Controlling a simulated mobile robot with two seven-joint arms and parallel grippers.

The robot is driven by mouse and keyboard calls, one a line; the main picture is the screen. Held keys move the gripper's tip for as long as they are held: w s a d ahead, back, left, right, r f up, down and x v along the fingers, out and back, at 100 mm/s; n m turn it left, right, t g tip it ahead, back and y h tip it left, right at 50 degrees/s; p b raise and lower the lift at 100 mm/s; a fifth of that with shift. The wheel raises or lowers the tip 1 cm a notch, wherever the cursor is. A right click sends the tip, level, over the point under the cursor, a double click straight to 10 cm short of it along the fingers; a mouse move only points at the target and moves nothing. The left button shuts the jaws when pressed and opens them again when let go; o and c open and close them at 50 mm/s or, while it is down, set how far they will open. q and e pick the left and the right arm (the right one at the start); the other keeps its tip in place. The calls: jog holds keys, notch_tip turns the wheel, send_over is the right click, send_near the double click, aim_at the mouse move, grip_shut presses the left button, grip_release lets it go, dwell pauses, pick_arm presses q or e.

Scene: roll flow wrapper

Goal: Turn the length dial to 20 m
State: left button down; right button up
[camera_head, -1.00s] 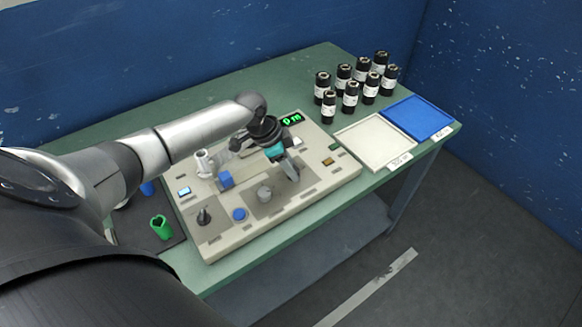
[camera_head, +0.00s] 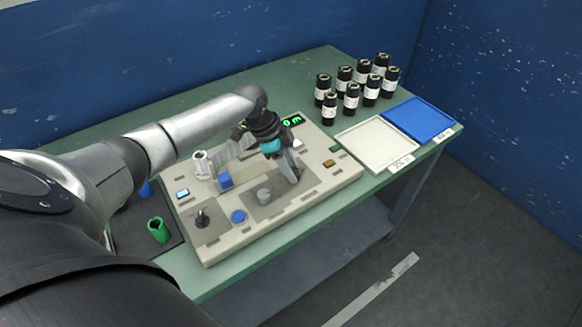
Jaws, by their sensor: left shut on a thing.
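My left gripper (camera_head: 294,176) reaches down onto the beige machine panel (camera_head: 232,243), its fingers pointing down. It is shut on the length dial, which the fingers hide almost wholly. The green display (camera_head: 292,121) behind the gripper is partly covered by my arm; the visible part reads "0 m". My right gripper is not in view.
Several black rolls (camera_head: 351,98) stand at the back right, near a white tray (camera_head: 348,142) and a blue tray (camera_head: 420,118).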

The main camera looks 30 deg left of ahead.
pick_arm(q)
jog(key=shift+c, duration=2.3)
grip_release()
jog(key=p+v, duration=0.2)
jog(key=v, duration=1.3)
